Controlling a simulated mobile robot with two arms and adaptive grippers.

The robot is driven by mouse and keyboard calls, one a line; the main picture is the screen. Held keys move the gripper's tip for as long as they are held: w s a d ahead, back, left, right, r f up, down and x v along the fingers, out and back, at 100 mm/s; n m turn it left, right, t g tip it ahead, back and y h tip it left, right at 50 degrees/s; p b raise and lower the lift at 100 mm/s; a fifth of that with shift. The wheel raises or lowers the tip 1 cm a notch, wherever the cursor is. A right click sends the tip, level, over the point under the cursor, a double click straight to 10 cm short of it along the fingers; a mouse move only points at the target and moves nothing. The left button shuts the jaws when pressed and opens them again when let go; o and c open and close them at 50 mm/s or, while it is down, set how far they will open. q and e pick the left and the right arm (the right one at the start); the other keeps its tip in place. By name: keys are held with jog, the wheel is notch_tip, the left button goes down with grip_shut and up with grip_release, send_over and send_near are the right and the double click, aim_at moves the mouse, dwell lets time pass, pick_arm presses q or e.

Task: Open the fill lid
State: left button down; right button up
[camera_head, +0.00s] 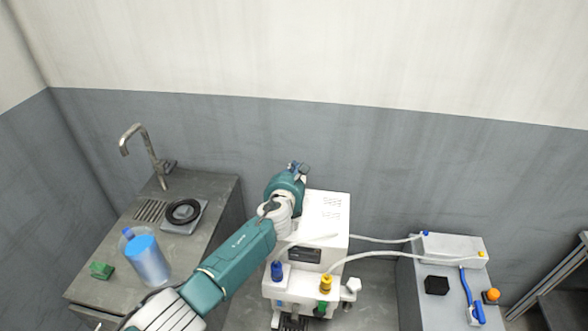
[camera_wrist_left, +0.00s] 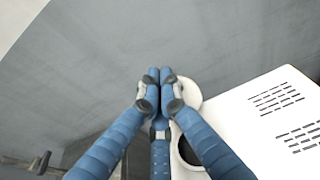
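A white machine (camera_head: 328,215) stands beside the grey counter. Its top with vent slots also shows in the left wrist view (camera_wrist_left: 250,125). My left gripper (camera_head: 297,168) reaches over its back left edge. In the left wrist view, the blue fingers of my left gripper (camera_wrist_left: 160,78) are together at the tips. A white round lid (camera_wrist_left: 190,91) shows partly behind the fingertips, apparently raised. Nearer the palm, a white rim (camera_wrist_left: 180,168) surrounds a dark opening, partly hidden by a finger. I cannot tell whether the fingers touch the lid. My right gripper is not in view.
The counter at left has a tap (camera_head: 147,155), a black ring (camera_head: 184,211), a blue-and-clear jug (camera_head: 147,262) and a green block (camera_head: 101,270). Hoses (camera_head: 385,240) run from the machine to a white box (camera_head: 452,249) on the right cabinet. A wall stands behind.

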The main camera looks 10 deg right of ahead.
pick_arm(q)
jog(key=shift+s+a, duration=0.1)
jog(key=shift+s, duration=0.05)
jog(key=v, duration=1.1)
jog(key=shift+s, duration=0.35)
